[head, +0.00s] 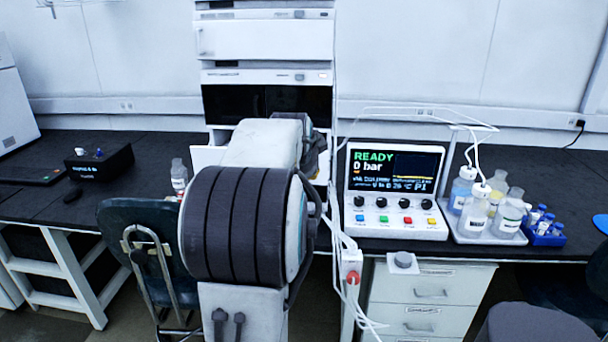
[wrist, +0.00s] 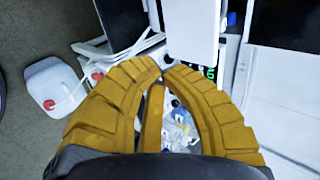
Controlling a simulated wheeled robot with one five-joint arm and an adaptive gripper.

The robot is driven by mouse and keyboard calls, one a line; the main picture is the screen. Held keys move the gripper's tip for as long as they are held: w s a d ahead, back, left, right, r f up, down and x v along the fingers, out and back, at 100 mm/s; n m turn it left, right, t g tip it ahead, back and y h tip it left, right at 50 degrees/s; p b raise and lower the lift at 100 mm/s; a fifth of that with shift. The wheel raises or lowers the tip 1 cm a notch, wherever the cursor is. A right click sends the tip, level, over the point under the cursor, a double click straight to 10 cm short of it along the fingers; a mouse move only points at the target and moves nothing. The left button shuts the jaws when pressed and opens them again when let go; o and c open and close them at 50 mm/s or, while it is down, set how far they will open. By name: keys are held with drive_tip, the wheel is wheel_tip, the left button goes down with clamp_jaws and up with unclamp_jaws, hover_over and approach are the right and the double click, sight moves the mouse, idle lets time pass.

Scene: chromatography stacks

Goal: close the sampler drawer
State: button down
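The chromatography stack (head: 265,38) stands upright at the centre of the head view, with a dark-fronted module (head: 232,104) low in it. A white part below that module, seen beside my arm, looks like the sampler drawer (head: 203,157). My arm hides most of it, so how far it stands out cannot be told. In the wrist view my gripper (wrist: 163,67) has its yellow-brown fingers curved in with the tips close together and nothing between the tips. A white slab (wrist: 190,28) lies just beyond the tips; I cannot tell if it is the drawer.
A control unit (head: 397,190) reading READY, 0 bar stands right of the stack. Bottles in a tray (head: 475,238) and a blue vial rack (head: 543,233) are further right. White tubes hang beside the stack. A chair (head: 148,245) stands left. A white canister (wrist: 57,85) is on the floor.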

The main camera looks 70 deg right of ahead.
drive_tip(key=w+d+f+p, duration=0.1)
drive_tip(key=d+f+p, duration=0.2)
drive_tip(key=d, duration=0.2)
drive_tip(key=w+d+f+m+p, duration=0.1)
drive_tip(key=w+d+f+p, duration=0.1)
drive_tip(key=d, duration=0.4)
drive_tip(key=shift+f+p, duration=0.85)
drive_tip(key=shift+p, duration=0.45)
